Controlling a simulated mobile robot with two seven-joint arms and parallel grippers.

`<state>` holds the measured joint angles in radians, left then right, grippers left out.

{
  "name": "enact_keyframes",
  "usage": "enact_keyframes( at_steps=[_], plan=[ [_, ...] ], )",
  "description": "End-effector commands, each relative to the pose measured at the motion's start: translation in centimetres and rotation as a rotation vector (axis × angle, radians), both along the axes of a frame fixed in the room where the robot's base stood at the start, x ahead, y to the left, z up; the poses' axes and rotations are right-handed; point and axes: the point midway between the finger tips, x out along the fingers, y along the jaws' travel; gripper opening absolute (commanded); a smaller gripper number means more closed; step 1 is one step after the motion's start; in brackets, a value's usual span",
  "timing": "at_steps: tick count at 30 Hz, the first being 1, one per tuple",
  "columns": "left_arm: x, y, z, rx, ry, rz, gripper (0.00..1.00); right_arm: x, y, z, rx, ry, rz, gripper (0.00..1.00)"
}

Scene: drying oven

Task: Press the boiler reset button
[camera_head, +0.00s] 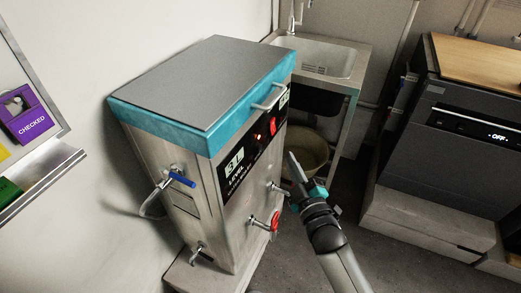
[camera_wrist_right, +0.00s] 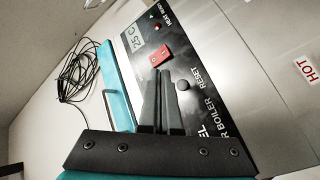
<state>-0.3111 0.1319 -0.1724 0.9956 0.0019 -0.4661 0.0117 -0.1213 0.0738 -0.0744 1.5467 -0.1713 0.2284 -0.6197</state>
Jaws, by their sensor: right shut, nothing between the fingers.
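The boiler (camera_head: 175,90) is a steel box with a teal-edged lid and a black front panel, left of centre in the head view. In the right wrist view its black panel (camera_wrist_right: 200,70) has a small round black button (camera_wrist_right: 183,86) beside the word RESET. A red switch (camera_wrist_right: 161,55) sits farther up the panel, and it also shows in the head view (camera_head: 272,126). My right gripper (camera_head: 292,157) is shut and empty in front of the panel. In the right wrist view its fingertips (camera_wrist_right: 163,74) appear just left of the button; contact cannot be told. My left gripper is out of view.
A red-handled valve (camera_head: 274,222) and a blue-handled tap (camera_head: 182,179) stick out from the boiler. A sink (camera_head: 325,58) stands behind, and a dark oven (camera_head: 460,125) at right. Open floor lies between.

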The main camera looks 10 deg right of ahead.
Motion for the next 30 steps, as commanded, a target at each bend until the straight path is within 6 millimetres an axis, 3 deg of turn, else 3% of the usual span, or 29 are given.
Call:
enact_keyframes(
  at_steps=[13, 30],
  plan=[
    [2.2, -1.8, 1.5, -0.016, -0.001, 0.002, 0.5, 2.7, 3.6, -0.1, 0.0, 0.0, 0.0, 0.0],
    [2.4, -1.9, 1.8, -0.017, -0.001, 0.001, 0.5, 3.0, 4.0, 0.0, -0.001, 0.001, 0.001, 0.0]
  ],
)
